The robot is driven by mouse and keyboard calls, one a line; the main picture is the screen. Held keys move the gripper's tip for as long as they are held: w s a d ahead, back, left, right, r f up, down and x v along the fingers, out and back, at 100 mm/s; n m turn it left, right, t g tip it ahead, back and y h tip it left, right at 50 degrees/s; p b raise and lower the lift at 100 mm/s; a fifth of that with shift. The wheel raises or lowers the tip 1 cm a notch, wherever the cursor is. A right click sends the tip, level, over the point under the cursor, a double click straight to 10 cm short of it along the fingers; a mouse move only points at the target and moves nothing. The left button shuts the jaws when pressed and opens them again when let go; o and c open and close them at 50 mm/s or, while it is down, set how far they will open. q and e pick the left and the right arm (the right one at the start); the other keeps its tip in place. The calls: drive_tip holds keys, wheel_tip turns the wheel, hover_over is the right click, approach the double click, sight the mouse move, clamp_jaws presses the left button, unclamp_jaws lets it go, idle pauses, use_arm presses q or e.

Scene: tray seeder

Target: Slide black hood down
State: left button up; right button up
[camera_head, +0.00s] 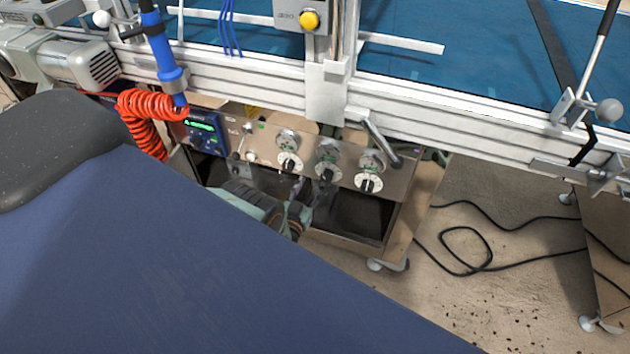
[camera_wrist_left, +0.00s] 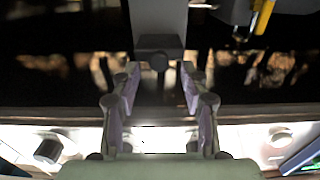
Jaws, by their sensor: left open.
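My left gripper (camera_head: 303,190) is in front of the lower edge of a metal control panel (camera_head: 400,180). Its fingers are apart, and I see nothing held between them. A dark box-like part under the panel, which I take for the black hood (camera_head: 352,214), lies just behind and right of the gripper. In the left wrist view a glossy black surface (camera_wrist_left: 60,85) lies beyond the open gripper (camera_wrist_left: 160,82). A grey bar with a dark end (camera_wrist_left: 158,45) shows between the fingertips; I cannot tell whether they touch it. My right gripper is not in view.
The panel carries several round dials and a blue display (camera_head: 207,132). A coiled orange hose (camera_head: 146,115) hangs at the left. A metal rail (camera_head: 450,115) runs above.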

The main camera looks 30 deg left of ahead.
use_arm(q)
drive_tip(key=shift+b+x, duration=0.5)
drive_tip(key=shift+x, duration=1.05)
drive_tip(key=shift+d, duration=0.1)
clamp_jaws()
